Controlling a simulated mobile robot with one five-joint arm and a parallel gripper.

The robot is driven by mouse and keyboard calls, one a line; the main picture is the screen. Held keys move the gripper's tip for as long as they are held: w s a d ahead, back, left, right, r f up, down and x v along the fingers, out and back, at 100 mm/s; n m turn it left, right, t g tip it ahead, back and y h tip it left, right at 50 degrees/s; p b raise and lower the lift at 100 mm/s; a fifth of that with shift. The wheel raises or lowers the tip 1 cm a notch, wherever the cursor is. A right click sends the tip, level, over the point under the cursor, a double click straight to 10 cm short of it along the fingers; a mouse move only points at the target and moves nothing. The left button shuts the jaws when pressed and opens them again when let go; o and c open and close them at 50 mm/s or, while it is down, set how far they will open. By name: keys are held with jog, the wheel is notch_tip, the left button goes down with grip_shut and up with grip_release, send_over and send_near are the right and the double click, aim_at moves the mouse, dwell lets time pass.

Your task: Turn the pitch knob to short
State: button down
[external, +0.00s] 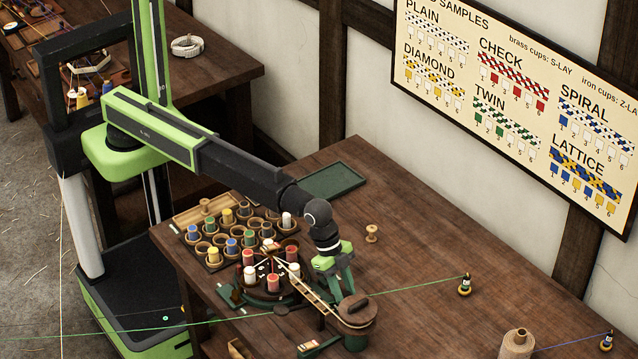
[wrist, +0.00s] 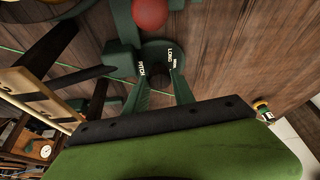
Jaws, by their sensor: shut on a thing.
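The pitch knob (wrist: 158,82) is a dark round knob in the wrist view, on a dark green round plate (wrist: 155,50) marked LONG and PITCH in white; a further small white mark is too small to read. My gripper (wrist: 160,74) is shut on the knob, one green finger on each side. The knob's pointer setting cannot be made out. In the external view my gripper (external: 336,272) reaches down at the right side of the rope machine (external: 268,298), and the knob is hidden there.
Red and white bobbins (external: 273,283) stand on the machine beside a tray of coloured bobbins (external: 213,264). A wooden ladder-like piece (external: 308,290) and a round wooden top (external: 357,309) are close to my gripper. A green line (external: 420,286) crosses the table.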

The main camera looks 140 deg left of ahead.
jog(key=c, duration=1.1)
grip_release()
jog(key=shift+o, duration=0.2)
jog(key=p+v, duration=1.6)
jog(key=v, duration=0.1)
jog(key=shift+r, duration=0.25)
